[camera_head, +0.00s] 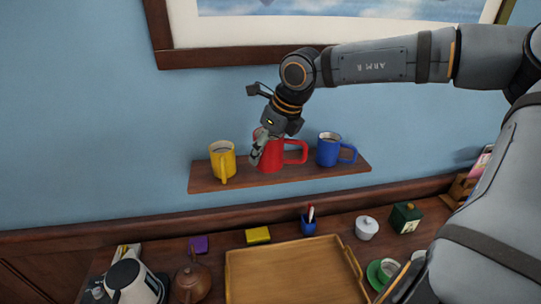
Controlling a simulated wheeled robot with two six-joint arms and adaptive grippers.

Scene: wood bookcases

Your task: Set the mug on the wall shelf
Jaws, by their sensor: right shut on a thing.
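The wooden wall shelf (240,179) is fixed on the blue wall. A red mug (272,158) is upright at the middle of the shelf, its handle to the right. Its base looks level with the shelf top, but I cannot tell whether it touches. My right gripper (259,150) reaches down from above and is shut on the red mug at its left front side. The gripper and wrist hide part of the mug's rim. My left gripper is not in view.
A yellow mug (222,160) stands left of the red mug and a blue mug (328,150) stands right, both close by. A framed picture (230,55) hangs above. Below, the sideboard holds a wooden tray (232,275), a teapot (192,282), a pen cup (308,225) and a white kettle (130,282).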

